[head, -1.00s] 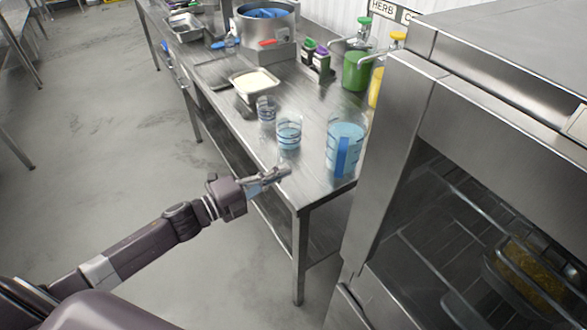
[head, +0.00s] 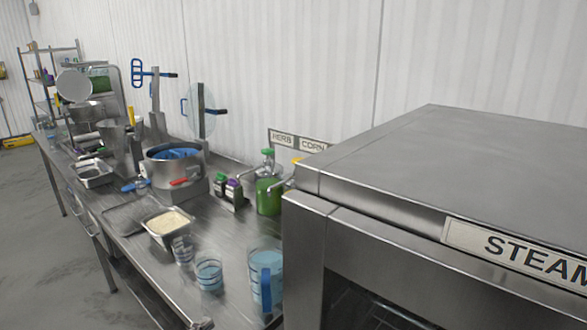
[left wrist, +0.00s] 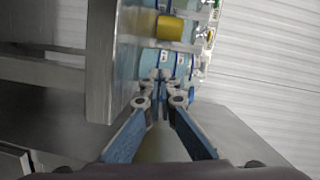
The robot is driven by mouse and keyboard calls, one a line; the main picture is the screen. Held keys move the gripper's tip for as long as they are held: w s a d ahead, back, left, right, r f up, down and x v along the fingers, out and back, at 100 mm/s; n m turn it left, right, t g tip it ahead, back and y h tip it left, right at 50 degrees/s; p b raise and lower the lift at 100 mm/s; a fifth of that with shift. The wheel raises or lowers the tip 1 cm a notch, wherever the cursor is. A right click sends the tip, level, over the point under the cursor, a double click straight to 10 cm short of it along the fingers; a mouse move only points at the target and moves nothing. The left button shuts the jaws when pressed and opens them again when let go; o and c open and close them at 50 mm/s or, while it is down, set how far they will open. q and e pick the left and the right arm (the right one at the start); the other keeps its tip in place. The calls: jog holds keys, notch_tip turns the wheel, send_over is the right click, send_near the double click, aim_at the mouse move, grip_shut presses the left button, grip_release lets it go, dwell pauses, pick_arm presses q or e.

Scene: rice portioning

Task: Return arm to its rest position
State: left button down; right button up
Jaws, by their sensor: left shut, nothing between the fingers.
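My left gripper (left wrist: 160,82) shows in the left wrist view with its blue fingers meeting at the tips, shut and empty. In the head view only a small part of the left gripper (head: 203,323) shows at the bottom edge, by the near end of the steel table (head: 150,277). It is in front of the measuring cups and apart from them as far as I can tell. The rest of the left arm is out of the head view. My right gripper is in neither view.
A large jug (head: 265,280) and smaller cups (head: 209,275) (head: 182,250) stand near the table's front end. Behind them are a tray of rice (head: 166,223), a steel pot (head: 173,172) and a green bottle (head: 269,196). A steel steamer (head: 410,170) fills the right side.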

pick_arm(q)
jog(key=s+f+n+g+y, duration=0.5)
jog(key=s+f+n+y, duration=0.35)
jog(key=n, duration=0.45)
jog(key=s+d+f+n+g+h, duration=0.2)
jog(key=s+n+g, duration=0.45)
jog(key=s, duration=1.35)
notch_tip(320, 180, down, 29)
jog(key=s+g, duration=0.2)
jog(key=s, duration=0.1)
jog(key=s+a+f+m+y, duration=0.1)
jog(key=s+a+f, duration=0.1)
jog(key=s+f, duration=1.3)
jog(key=shift+s+a+g, duration=0.35)
jog(key=shift+s+g, duration=0.1)
jog(key=shift+s, duration=0.2)
